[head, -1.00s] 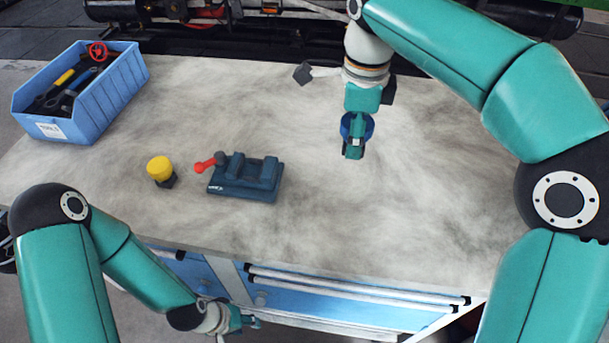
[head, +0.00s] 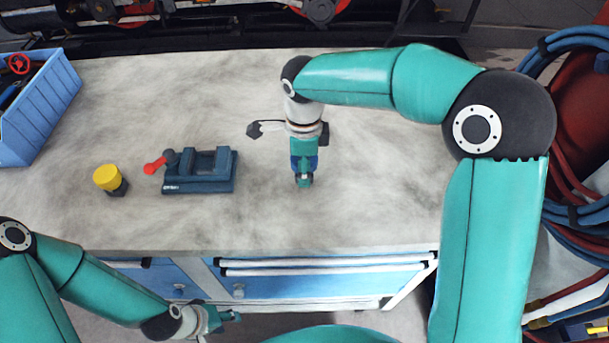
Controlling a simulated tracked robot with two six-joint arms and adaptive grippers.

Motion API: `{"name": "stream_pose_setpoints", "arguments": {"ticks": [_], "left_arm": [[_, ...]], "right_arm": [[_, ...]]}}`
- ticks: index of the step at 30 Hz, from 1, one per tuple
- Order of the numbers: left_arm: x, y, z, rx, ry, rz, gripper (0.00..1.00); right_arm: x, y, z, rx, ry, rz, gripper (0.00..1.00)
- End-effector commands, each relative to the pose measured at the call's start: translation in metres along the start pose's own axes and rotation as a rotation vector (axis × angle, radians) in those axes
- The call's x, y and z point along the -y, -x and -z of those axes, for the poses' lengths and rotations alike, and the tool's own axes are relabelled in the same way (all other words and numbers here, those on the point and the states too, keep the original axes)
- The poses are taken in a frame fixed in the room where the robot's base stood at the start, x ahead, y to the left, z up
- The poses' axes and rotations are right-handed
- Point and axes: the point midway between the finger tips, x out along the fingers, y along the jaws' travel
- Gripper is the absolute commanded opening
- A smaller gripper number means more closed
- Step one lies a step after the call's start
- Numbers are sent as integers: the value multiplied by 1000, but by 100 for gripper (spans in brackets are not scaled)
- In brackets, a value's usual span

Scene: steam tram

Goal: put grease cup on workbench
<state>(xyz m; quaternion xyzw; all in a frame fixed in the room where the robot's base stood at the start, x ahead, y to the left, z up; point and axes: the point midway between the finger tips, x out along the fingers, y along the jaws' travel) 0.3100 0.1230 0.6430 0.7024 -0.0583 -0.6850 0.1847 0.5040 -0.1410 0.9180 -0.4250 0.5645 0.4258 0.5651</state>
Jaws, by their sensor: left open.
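A small yellow-capped piece with a dark hexagonal base (head: 108,179), which looks like the grease cup, stands on the grey workbench (head: 390,205), left of the vice. My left gripper (head: 230,316) is open and empty at the lower left, in front of the bench and below its top. My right gripper (head: 304,182) points down over the middle of the bench. A blue round thing (head: 313,163) shows partly behind its fingers; I cannot tell whether they hold it. A dark flat-sided piece (head: 256,130) lies just left of the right wrist, partly hidden.
A dark blue vice (head: 200,178) with a red-knobbed handle sits on the bench. A blue bin (head: 45,110) with tools is at the left end. Blue drawers (head: 320,284) are under the front edge. Hoses (head: 575,190) hang at the right. The bench right of the vice is mostly clear.

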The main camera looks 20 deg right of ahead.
Motion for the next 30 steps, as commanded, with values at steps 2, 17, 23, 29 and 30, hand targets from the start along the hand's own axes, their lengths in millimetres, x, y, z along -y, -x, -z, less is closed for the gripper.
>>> {"name": "stream_pose_setpoints", "arguments": {"ticks": [2, 17, 23, 29, 30], "left_arm": [[0, 0, 0, 0, 0, 0, 42], [0, 1, 0, 0, 0, 0, 42], [0, 0, 0, 0, 0, 0, 42], [0, 0, 0, 0, 0, 0, 42], [0, 0, 0, 0, 0, 0, 42]], "right_arm": [[-1, -9, 0, -1, 0, -3, 5], [0, -38, 0, 1, 0, 1, 5], [0, -40, 0, 0, 1, -1, 73], [0, -40, 0, 0, 1, -1, 82], [0, -40, 0, 0, 1, -1, 82]]}}
